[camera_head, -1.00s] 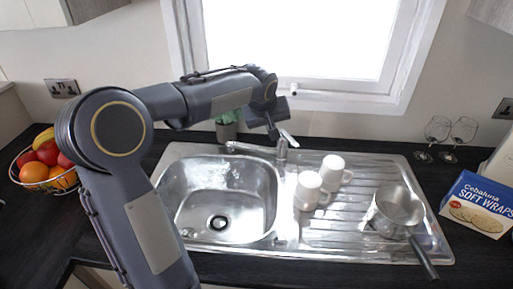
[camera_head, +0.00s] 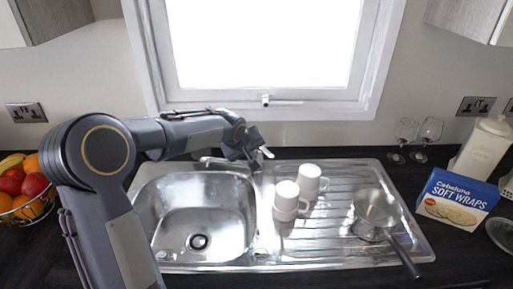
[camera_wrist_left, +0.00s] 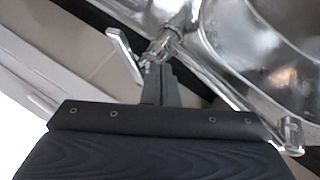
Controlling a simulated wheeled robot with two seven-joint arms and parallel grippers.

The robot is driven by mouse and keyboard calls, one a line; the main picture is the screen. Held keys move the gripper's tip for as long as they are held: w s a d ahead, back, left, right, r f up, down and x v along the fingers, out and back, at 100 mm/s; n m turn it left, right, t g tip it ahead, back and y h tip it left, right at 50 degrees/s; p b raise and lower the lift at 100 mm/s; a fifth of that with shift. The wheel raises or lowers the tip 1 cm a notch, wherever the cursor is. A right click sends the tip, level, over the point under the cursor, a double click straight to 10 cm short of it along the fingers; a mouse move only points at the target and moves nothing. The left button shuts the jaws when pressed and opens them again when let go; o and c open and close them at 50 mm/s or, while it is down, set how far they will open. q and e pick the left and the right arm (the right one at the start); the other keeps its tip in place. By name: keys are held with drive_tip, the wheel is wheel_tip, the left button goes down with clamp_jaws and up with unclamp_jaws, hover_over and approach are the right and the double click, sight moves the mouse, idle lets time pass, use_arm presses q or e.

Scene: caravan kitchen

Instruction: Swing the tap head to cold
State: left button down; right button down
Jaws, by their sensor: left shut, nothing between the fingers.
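The chrome tap stands at the back edge of the sink. In the head view its spout (camera_head: 218,161) points left over the bowl and its lever head (camera_head: 266,152) shows just right of my left gripper (camera_head: 254,165), which hides most of the tap body. In the left wrist view the lever (camera_wrist_left: 124,55) sticks out left of the tap body (camera_wrist_left: 165,45), and the spout (camera_wrist_left: 235,98) runs down to the right. My left gripper (camera_wrist_left: 160,72) is shut and empty, its fingertips close to the tap body beside the lever. I cannot tell whether they touch. My right gripper is not in view.
The steel sink bowl (camera_head: 203,215) is empty. White mugs (camera_head: 287,201) and a saucepan (camera_head: 377,209) stand on the drainer. Wine glasses (camera_head: 428,131), a wraps box (camera_head: 457,200) and a white container (camera_head: 484,147) are at right. A fruit basket (camera_head: 28,207) is at left.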

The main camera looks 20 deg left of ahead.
sight(265, 152)
use_arm(q)
drive_tip(key=shift+w+d, duration=0.7)
drive_tip(key=shift+w, duration=0.1)
drive_tip(key=d+b, duration=0.1)
drive_tip(key=b, duration=0.1)
drive_tip(key=w+d+n+b, duration=0.1)
drive_tip(key=b, duration=0.2)
drive_tip(key=shift+f+y, duration=0.1)
drive_tip(key=shift+y, duration=0.3)
drive_tip(key=shift+a, duration=0.1)
